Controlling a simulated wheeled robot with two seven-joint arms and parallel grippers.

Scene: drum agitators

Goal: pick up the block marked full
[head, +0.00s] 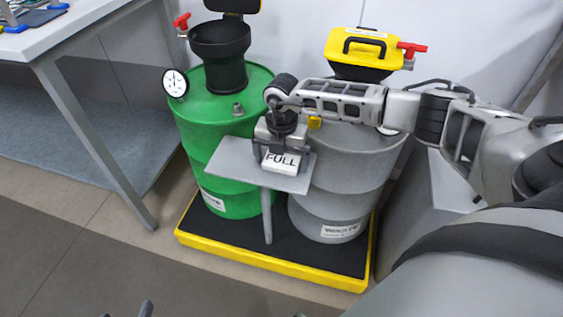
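The white block marked FULL (281,161) lies on a small grey shelf (236,166) in front of the two drums. My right gripper (281,151) is right above the block and points down, with a finger at each side of it. I cannot tell whether the fingers press on the block or stand just clear of it. The gripper hides the back of the block. Of my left gripper, at most small grey tips show at the bottom edge, too little to judge.
A green drum (206,133) with a black funnel and a dial gauge, and a grey drum (334,205) with a yellow lid (361,48), stand on a yellow-edged pallet (270,262). A white table (63,33) is at left. The floor at front left is clear.

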